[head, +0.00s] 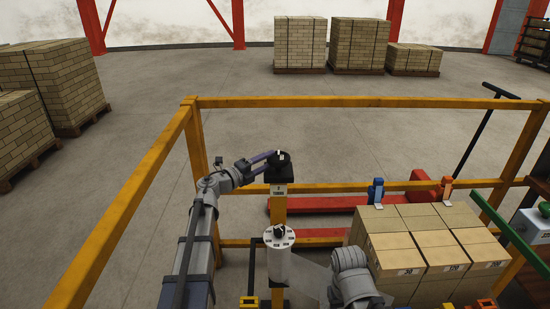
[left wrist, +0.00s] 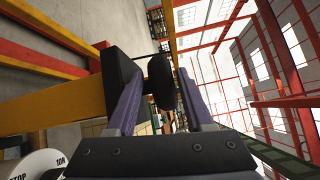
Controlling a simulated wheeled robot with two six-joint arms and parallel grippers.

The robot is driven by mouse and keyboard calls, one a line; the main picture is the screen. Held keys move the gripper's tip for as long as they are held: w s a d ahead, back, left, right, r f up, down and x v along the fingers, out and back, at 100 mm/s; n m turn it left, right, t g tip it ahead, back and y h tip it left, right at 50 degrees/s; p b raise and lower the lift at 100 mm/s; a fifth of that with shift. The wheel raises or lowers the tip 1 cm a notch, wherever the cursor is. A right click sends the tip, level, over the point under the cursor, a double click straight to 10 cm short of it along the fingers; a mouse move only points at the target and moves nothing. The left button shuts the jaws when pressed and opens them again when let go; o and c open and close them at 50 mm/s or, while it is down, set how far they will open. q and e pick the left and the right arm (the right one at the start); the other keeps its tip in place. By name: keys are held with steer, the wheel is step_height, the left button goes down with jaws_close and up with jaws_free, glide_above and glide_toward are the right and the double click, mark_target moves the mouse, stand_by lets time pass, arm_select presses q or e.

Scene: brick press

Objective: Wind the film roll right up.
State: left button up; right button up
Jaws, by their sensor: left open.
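The film roll (head: 279,264) is a white upright cylinder with dark marks and a small black knob on its top face. Pale film (head: 312,278) stretches from it to the right. Its marked top also shows at the lower left of the left wrist view (left wrist: 42,162). My left gripper (head: 270,158) is at a black knob on a black box (head: 279,172), atop a yellow post beyond the roll. In the left wrist view the purple fingers stand apart with the round black knob (left wrist: 160,82) between them; contact is unclear. My right arm shows at lower right; its gripper is not visible.
Stacked cartons (head: 425,245) stand right of the roll. A yellow rail (head: 360,102) frames the area. A red pallet jack (head: 325,203) stands behind the post. Brick pallets (head: 300,45) stand farther back, with open floor between.

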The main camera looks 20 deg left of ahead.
mark_target(275, 157)
arm_select(q)
steer(key=shift+x, duration=1.95)
jaws_close()
